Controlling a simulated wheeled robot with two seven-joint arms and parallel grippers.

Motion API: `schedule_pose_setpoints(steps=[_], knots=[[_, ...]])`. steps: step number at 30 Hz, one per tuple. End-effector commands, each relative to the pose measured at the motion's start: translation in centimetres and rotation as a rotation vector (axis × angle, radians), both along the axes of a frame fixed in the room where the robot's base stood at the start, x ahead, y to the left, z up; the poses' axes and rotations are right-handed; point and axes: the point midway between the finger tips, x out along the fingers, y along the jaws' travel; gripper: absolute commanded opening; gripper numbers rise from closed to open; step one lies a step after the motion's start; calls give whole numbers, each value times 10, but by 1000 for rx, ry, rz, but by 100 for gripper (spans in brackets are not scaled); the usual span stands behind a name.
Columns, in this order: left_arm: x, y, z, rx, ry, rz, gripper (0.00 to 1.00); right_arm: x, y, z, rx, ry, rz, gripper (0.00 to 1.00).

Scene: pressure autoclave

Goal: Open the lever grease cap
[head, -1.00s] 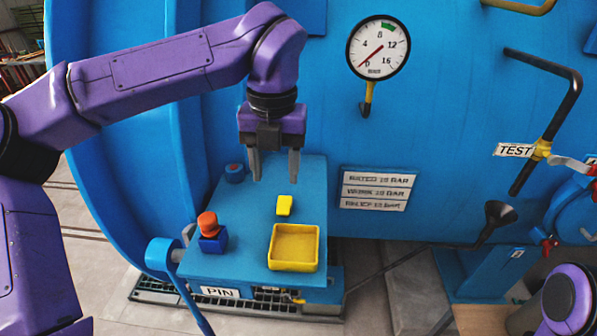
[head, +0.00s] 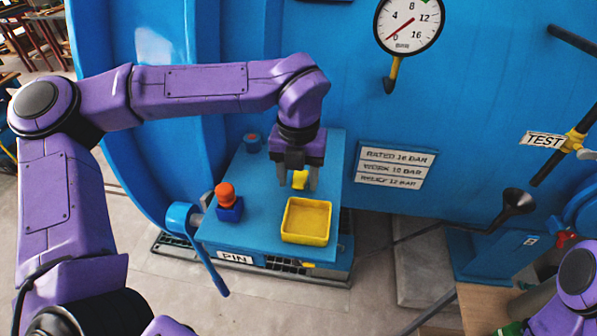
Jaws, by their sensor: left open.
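A small yellow piece (head: 300,179) stands on the blue shelf (head: 262,190), just behind a yellow tray (head: 307,238). My left gripper (head: 298,183) is open, pointing down, with its two grey fingers on either side of the yellow piece in the picture. I cannot tell whether they touch it. An orange-red cap (head: 225,192) sits on a blue block (head: 230,212) at the shelf's left. I cannot tell for certain which of these is the lever grease cap. A blue lever (head: 205,255) hangs from a round hub at the shelf's left edge. My right gripper is out of view.
A small blue fitting with a red top (head: 253,141) stands at the shelf's back left. The blue vessel wall rises behind, with a pressure gauge (head: 409,21) and a rating plate (head: 394,166). The yellow tray looks empty.

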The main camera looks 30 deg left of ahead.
Motion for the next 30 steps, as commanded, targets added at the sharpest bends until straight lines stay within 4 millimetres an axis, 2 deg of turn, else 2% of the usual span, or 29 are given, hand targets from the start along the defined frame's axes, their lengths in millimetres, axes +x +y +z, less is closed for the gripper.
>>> schedule_pose_setpoints(steps=[2, 6, 7, 17, 30], knots=[[0, 0, 0, 0, 0, 0, 50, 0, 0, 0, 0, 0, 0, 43], [0, 0, 0, 0, 0, 0, 4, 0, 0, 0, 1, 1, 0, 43], [0, 0, 0, 0, 0, 0, 0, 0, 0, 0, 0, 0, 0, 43], [2, 1, 2, -9, 30, 2, 0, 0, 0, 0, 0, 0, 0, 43], [14, 4, 12, -87, 305, 4, 0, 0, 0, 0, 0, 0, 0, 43]])
